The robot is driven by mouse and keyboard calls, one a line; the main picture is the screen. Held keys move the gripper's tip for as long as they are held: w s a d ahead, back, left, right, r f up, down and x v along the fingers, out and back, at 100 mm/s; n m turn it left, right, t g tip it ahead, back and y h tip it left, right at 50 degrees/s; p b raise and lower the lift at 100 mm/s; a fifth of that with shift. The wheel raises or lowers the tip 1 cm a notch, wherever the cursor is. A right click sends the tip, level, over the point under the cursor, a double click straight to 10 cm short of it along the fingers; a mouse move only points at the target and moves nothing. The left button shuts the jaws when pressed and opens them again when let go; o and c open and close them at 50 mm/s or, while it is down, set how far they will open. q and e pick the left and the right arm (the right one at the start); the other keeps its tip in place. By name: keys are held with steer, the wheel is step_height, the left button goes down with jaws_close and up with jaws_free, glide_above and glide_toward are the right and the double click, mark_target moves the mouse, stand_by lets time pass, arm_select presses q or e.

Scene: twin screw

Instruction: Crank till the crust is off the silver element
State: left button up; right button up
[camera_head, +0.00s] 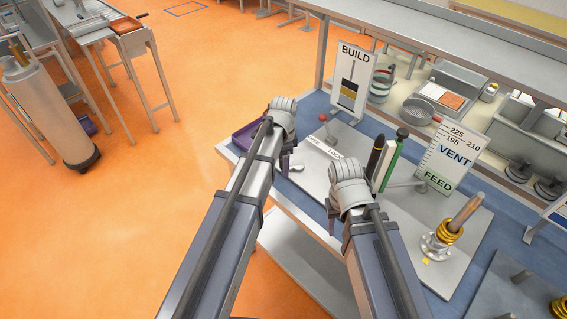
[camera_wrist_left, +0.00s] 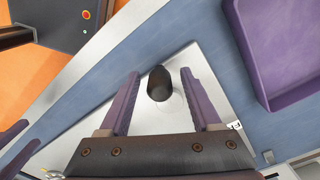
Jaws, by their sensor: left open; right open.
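My left gripper (camera_head: 285,163) is at the left end of the grey panel (camera_head: 405,205). In the left wrist view its purple fingers (camera_wrist_left: 159,100) are apart, with a dark rounded knob (camera_wrist_left: 158,84) between them; contact cannot be told. My right gripper (camera_head: 333,220) is open over the panel's front edge, partly hidden by its wrist. Behind my right wrist stand a black upright piece (camera_head: 376,154) and a green one (camera_head: 394,155). I cannot clearly identify the silver element or its crust.
A red-knobbed lever (camera_head: 323,118) and a VENT/FEED board (camera_head: 453,155) stand on the panel. A wooden-handled post with gold rings (camera_head: 449,232) is at the right. A purple tray (camera_head: 246,136) lies left of my gripper; it also shows in the left wrist view (camera_wrist_left: 262,85).

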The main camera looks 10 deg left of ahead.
arm_select(q)
steer(key=shift+r+p, duration=3.8)
steer(key=shift+r, duration=0.1)
steer(key=shift+f, duration=0.1)
